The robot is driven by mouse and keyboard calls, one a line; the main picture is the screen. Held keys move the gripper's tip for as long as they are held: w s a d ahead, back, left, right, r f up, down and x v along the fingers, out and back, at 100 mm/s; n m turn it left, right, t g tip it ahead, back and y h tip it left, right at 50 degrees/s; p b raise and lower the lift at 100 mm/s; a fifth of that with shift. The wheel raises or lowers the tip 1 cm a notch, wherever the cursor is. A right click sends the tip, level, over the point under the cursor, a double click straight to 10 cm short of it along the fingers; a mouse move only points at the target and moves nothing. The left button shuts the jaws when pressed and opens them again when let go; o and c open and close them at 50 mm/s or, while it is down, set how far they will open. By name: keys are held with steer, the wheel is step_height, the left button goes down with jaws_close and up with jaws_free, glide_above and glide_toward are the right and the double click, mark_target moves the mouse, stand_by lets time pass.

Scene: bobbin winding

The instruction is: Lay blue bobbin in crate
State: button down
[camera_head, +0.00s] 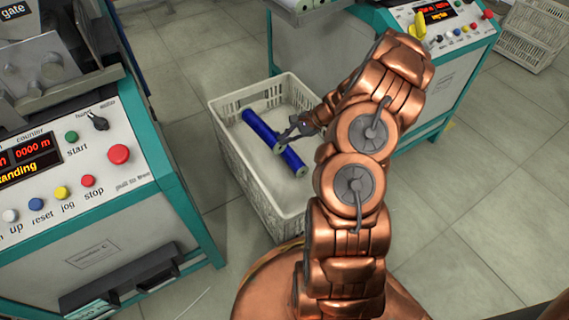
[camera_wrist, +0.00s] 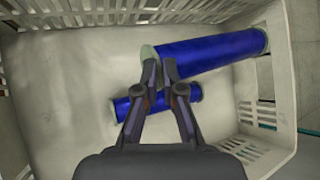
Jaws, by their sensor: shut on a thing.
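Two blue bobbins show in the white crate (camera_head: 232,160). One bobbin (camera_head: 259,126) slants across its upper left part; the other (camera_head: 294,163) is below and to the right, with a pale end. In the wrist view the larger-looking bobbin (camera_wrist: 215,48) reaches right from my fingertips, its pale near end beside them. The smaller-looking bobbin (camera_wrist: 132,106) is farther off, partly behind the fingers. My gripper (camera_head: 288,136) is inside the crate's outline, its tips (camera_wrist: 159,70) close together, shut at the larger-looking bobbin's near end. The exact contact is hidden.
A teal-edged winder panel (camera_head: 80,160) with buttons stands left of the crate. Another machine (camera_head: 440,30) stands at the back right, with an empty-looking white crate (camera_head: 535,35) beyond it. The crate's pale bottom (camera_wrist: 70,75) has bare room left of the bobbins.

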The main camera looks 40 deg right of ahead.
steer(key=shift+m+t, duration=0.3)
steer(key=shift+m, duration=0.3)
steer(key=f+b, duration=0.2)
steer(key=f, duration=0.2)
steer(key=f+b, duration=0.2)
steer(key=f, duration=0.2)
steer(key=f+b, duration=0.2)
steer(key=f, duration=0.3)
steer(key=shift+w+d+f, duration=0.1)
steer(key=shift+w+d, duration=0.05)
steer(key=shift+d, duration=0.15)
steer(key=shift+f, duration=0.1)
steer(key=c, duration=1.3)
jaws_free()
